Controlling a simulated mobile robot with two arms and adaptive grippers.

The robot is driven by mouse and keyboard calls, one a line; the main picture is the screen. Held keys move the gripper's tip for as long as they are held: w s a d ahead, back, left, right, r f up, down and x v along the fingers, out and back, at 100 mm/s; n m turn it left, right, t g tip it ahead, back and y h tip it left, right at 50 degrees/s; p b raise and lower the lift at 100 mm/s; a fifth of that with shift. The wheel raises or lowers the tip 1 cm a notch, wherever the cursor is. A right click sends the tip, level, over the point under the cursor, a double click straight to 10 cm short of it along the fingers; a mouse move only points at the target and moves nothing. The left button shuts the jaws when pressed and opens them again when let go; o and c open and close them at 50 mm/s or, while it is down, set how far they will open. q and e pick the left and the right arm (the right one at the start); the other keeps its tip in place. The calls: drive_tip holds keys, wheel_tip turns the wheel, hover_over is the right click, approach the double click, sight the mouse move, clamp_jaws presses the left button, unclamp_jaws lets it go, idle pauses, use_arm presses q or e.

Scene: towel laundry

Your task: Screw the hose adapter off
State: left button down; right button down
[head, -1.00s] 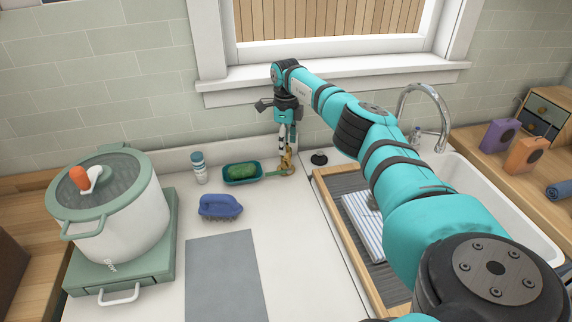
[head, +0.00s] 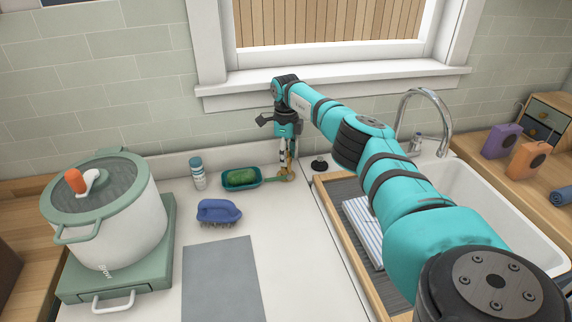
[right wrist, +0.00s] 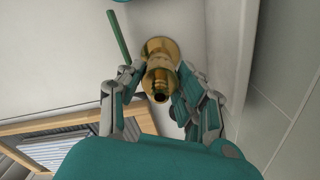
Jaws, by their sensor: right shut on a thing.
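The brass hose adapter (right wrist: 161,75) shows between the fingers of my right gripper (right wrist: 160,86) in the right wrist view, with its open round end towards the camera and a wider brass part behind it. My right gripper is shut on the adapter, one finger on each side. In the head view the right gripper (head: 285,160) points down at the back of the counter, and the brass part (head: 288,177) shows small and partly hidden below it. The thread and any gap at the joint cannot be made out. My left gripper is not in view.
Left of the gripper are a teal dish with a green sponge (head: 241,178), a small bottle (head: 198,174) and a blue brush (head: 218,212). A pot (head: 115,220) stands further left. A wooden-framed drying rack (head: 325,195) and the sink (head: 480,195) are to the right.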

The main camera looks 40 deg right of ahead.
drive_tip(key=shift+f+n+b, duration=0.15)
drive_tip(key=shift+n+b, duration=0.5)
drive_tip(key=shift+n, duration=1.15)
wheel_tip(320, 180, up, 6)
drive_tip(key=p, duration=0.5)
drive_tip(key=shift+r, duration=0.2)
